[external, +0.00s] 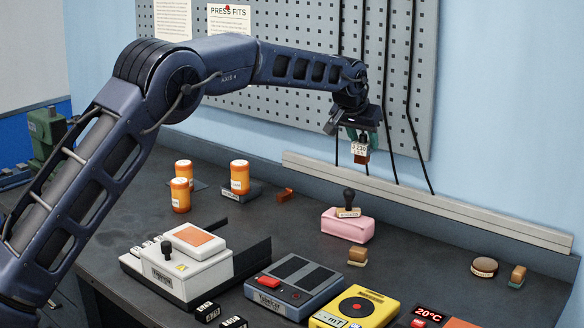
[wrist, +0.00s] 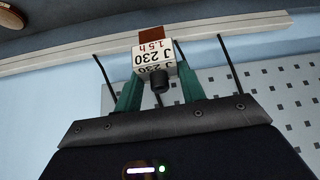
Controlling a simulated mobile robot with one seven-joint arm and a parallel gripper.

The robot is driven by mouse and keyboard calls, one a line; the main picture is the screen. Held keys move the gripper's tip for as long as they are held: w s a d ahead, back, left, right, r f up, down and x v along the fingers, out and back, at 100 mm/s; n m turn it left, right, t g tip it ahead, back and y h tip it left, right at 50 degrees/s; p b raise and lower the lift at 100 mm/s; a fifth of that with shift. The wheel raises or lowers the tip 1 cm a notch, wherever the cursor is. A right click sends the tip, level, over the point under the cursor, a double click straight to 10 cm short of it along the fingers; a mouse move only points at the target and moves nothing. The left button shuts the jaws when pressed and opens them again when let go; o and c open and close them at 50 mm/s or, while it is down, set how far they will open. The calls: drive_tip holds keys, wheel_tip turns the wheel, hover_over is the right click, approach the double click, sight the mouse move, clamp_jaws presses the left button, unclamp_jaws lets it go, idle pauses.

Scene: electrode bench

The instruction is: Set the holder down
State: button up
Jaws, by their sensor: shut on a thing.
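The holder (external: 360,150) is a small white labelled block with a reddish-brown piece at its lower end. My gripper (external: 361,137) is shut on it and holds it in the air, well above the bench and in front of the pegboard. In the wrist view the holder (wrist: 153,58) sits between the two green fingers of my gripper (wrist: 160,88), with "J 230" and "1.5 h" on its faces. A dark round knob shows on it toward the camera.
The dark bench (external: 300,225) has bare room at its middle. A pink block (external: 347,228) with a stamp on it, orange jars (external: 239,177), a white device (external: 180,270), a grey device (external: 290,285) and a yellow meter (external: 355,306) stand around. A ledge (external: 440,205) runs along the back.

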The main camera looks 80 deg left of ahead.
drive_tip(key=w+d+m, duration=0.1)
drive_tip(key=w+d, duration=0.4)
drive_tip(key=d, duration=0.7)
drive_tip(key=w+d, duration=0.5)
drive_tip(key=d, duration=0.7)
drive_tip(key=shift+t, duration=0.4)
wheel_tip(320, 180, down, 20)
drive_tip(key=shift+r, duration=0.15)
drive_tip(key=o, duration=1.3)
drive_tip(key=v, duration=1.2)
drive_tip(key=shift+a, duration=0.2)
